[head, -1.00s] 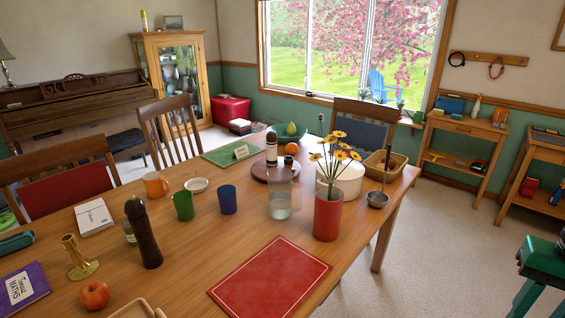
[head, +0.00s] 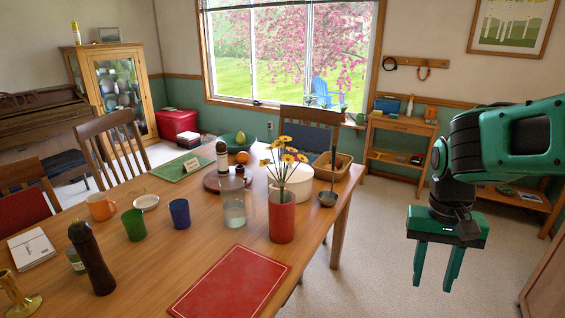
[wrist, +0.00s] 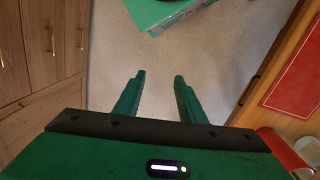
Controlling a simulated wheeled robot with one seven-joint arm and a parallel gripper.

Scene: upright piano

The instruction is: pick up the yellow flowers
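The yellow flowers (head: 284,157) stand upright in a red vase (head: 281,217) on the wooden table, near its right edge. My gripper (head: 433,282) hangs to the right of the table over the open floor, well apart from the flowers. It is open and empty, with its fingers pointing down. In the wrist view my gripper's fingers (wrist: 155,82) are spread with only floor between them. A red object, perhaps the vase, shows in part at the lower right of the wrist view.
A glass jar (head: 234,209) stands just left of the vase, and a white round container (head: 291,184) is close behind it. A red mat (head: 231,284) lies in front. A basket (head: 330,166) and ladle (head: 327,197) are at the right. The floor (head: 375,240) right of the table is clear.

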